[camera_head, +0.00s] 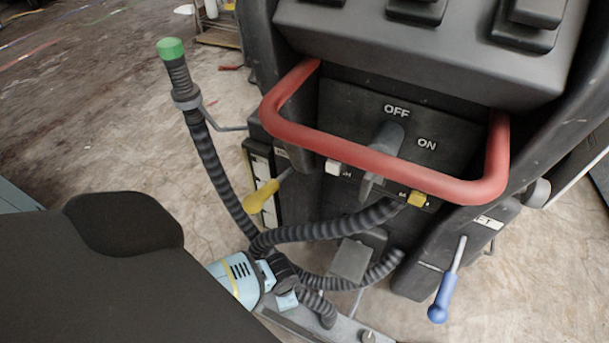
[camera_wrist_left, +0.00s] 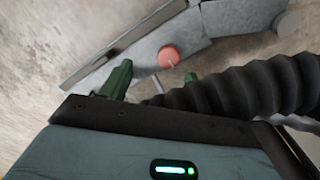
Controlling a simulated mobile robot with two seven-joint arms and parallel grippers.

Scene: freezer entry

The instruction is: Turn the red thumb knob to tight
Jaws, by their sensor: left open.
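The red thumb knob (camera_wrist_left: 169,56) shows in the left wrist view as a small round red piece on a grey metal plate (camera_wrist_left: 125,62), with a thin pale mark at its lower edge. My left gripper (camera_wrist_left: 155,78) has its two green fingers apart and empty. The knob appears beyond the fingertips, between them and nearer the right one; I see no contact. In the head view my light-blue left wrist (camera_head: 236,280) is low beside the hoses, and its fingertips are not clear. I cannot make out the red knob there. My right gripper is not in view.
A ribbed black hose (camera_wrist_left: 250,88) passes close to the right finger. The head view shows more hoses (camera_head: 330,228), a red guard bar (camera_head: 385,170) before an OFF/ON switch (camera_head: 386,142), a yellow-handled lever (camera_head: 261,196) and a blue-handled lever (camera_head: 441,300). Concrete floor is clear at lower right.

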